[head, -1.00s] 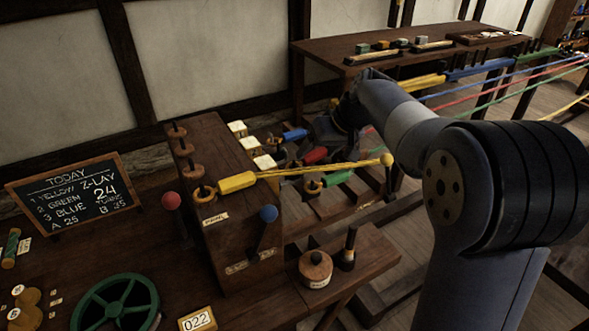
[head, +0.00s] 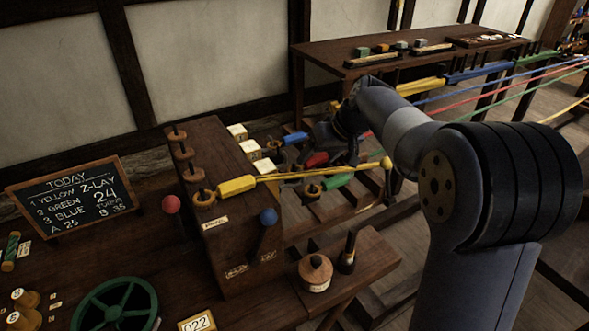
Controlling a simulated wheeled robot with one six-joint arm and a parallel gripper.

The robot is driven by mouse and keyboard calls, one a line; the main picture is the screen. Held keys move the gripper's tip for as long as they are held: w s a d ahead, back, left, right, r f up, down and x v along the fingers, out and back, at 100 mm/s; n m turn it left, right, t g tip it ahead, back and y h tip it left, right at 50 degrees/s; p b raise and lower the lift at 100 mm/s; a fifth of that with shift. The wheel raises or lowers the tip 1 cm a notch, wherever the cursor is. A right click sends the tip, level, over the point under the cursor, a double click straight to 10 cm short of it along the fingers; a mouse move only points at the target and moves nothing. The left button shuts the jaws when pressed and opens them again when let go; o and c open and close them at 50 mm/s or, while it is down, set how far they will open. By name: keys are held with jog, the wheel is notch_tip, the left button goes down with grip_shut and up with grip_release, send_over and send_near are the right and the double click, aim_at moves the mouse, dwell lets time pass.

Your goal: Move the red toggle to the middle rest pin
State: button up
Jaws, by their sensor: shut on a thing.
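The red toggle (head: 317,159) lies between the blue toggle (head: 295,138) and the green toggle (head: 338,181) on the low rack beyond the wooden headstock. My gripper (head: 331,148) is dark and small in the head view, at the right of the red toggle, and is shut on it. The fingertips are hard to make out against the dark rack. Wooden rings or pins show at the left ends of the toggles, with one (head: 294,164) by the red toggle. I cannot tell whether the red toggle touches the rest pin.
A yellow toggle (head: 237,186) is on the headstock (head: 235,240), its yellow rope stretching right to a ball-topped post (head: 387,163). Blue and red knobbed levers stand at the headstock. Ropes run to the right behind my arm. A back table (head: 375,65) holds small blocks.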

jog(key=o, duration=1.2)
jog(key=shift+r, duration=0.15)
jog(key=shift+a+r, duration=0.1)
notch_tip(320, 180, up, 8)
jog(key=p, duration=0.6)
jog(key=shift+p, duration=0.4)
notch_tip(320, 180, down, 8)
jog(key=b, duration=0.6)
jog(key=shift+b, duration=0.4)
